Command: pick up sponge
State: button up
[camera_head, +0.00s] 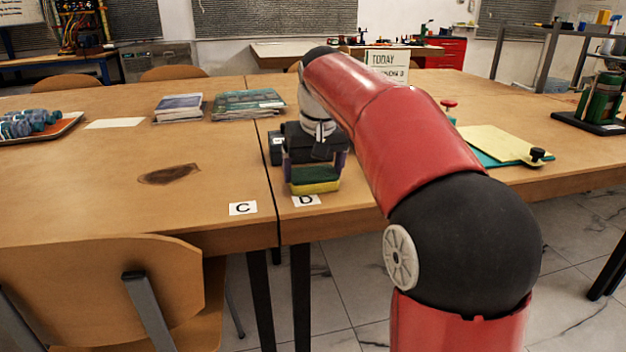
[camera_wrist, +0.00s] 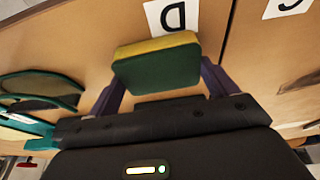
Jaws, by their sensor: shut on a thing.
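The sponge (camera_head: 315,181) is a small block with a green layer above a yellow layer, near the front edge of the table, just behind the card marked D (camera_head: 305,200). In the wrist view the sponge (camera_wrist: 157,72) shows its green face, with a yellow strip along its far edge. My gripper (camera_head: 314,170) has a purple-grey finger on each side of it and is shut on it. The wrist view also shows my gripper (camera_wrist: 159,78) around the sponge. I cannot tell whether the sponge touches the table.
A card marked C (camera_head: 243,208) lies to the left, across a table seam. A dark patch (camera_head: 169,174) marks the left tabletop. Books (camera_head: 179,107) and magazines (camera_head: 248,103) lie behind. A yellow pad (camera_head: 497,142) lies right. A chair (camera_head: 110,290) stands in front.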

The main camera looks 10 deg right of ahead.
aim_at(313, 173)
notch_tip(313, 173, up, 20)
jog(key=p, duration=0.6)
jog(key=o, duration=0.4)
jog(key=c, duration=0.3)
